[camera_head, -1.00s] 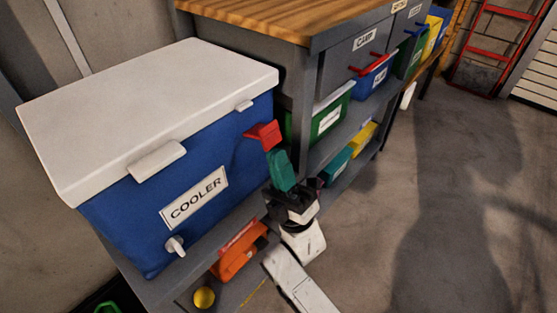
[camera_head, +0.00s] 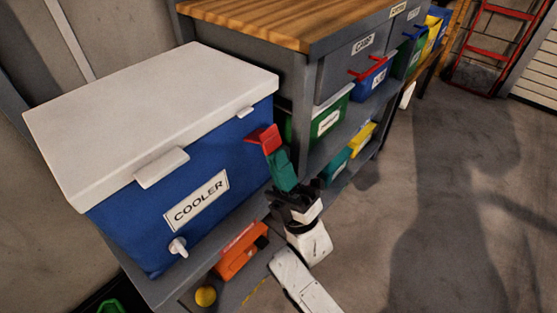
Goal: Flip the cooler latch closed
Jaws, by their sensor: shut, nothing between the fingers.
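The cooler (camera_head: 130,226) is a blue box with a white lid (camera_head: 150,110), and the lid looks down on it. A wide white latch tab (camera_head: 162,168) sits at the lid's front edge, above the COOLER label. A smaller white tab (camera_head: 245,113) sits at the same edge farther right. I cannot tell how far either tab is flipped. My gripper (camera_head: 263,138), with red and green finger parts, is shut and empty. It is in front of the cooler's right end, below and right of the smaller tab. I cannot tell whether it touches the cooler.
A white spigot (camera_head: 178,247) sticks out low on the cooler's front. A workbench (camera_head: 240,22) with a wooden top and shelves of coloured bins stands right of the cooler. An orange case (camera_head: 240,254) and a yellow ball (camera_head: 205,296) are below. Open floor (camera_head: 430,190) lies right.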

